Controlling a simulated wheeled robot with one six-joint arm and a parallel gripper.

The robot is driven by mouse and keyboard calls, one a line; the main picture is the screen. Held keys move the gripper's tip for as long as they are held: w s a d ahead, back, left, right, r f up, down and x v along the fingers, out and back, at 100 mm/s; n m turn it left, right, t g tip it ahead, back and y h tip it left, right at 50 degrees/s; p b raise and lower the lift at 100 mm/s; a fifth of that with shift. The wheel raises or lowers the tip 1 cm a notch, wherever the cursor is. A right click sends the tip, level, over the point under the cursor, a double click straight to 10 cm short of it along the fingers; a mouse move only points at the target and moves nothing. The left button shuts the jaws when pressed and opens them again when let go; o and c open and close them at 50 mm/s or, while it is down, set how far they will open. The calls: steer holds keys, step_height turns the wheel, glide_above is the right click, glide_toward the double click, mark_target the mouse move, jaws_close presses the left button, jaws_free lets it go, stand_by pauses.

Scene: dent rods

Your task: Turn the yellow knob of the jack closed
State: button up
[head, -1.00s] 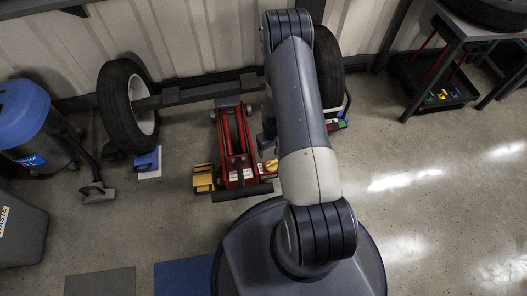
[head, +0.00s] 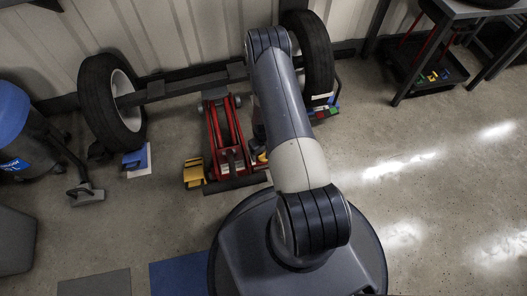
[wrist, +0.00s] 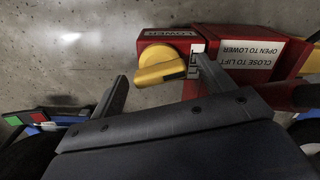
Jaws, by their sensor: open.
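The red jack (head: 213,128) stands on the floor under the axle in the head view. Its red end block (wrist: 228,42) fills the upper right of the wrist view, with labels reading "LOWER" and "CLOSE TO LIFT OPEN TO LOWER". The yellow knob (wrist: 160,68) sticks out of this block, with a small black mark at its lower right edge. My gripper (wrist: 163,72) is open, one finger on each side of the knob. The right finger overlaps the "LIFT" label; I cannot tell if either finger touches the knob. In the head view my arm mostly hides the knob.
A yellow block (head: 194,172) lies left of the jack. The axle (head: 190,87) joins two wheels behind it. A blue chock (head: 136,158) sits by the left wheel (head: 110,105). A workbench (head: 480,22) stands at the back right. The floor on the right is clear.

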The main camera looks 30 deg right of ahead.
steer(key=shift+c, duration=0.6)
steer(key=c, duration=0.9)
steer(key=shift+o, duration=0.2)
steer(key=shift+f+m+b, duration=0.15)
steer(key=shift+m+b, duration=0.45)
steer(key=shift+b, duration=0.1)
steer(key=shift+r+m+b, duration=0.2)
steer(key=shift+m+b, duration=0.35)
steer(key=shift+m, duration=0.65)
steer(key=o, duration=1)
step_height(320, 180, up, 11)
steer(key=p, duration=0.3)
steer(key=shift+f+p, duration=0.1)
steer(key=shift+p, duration=0.25)
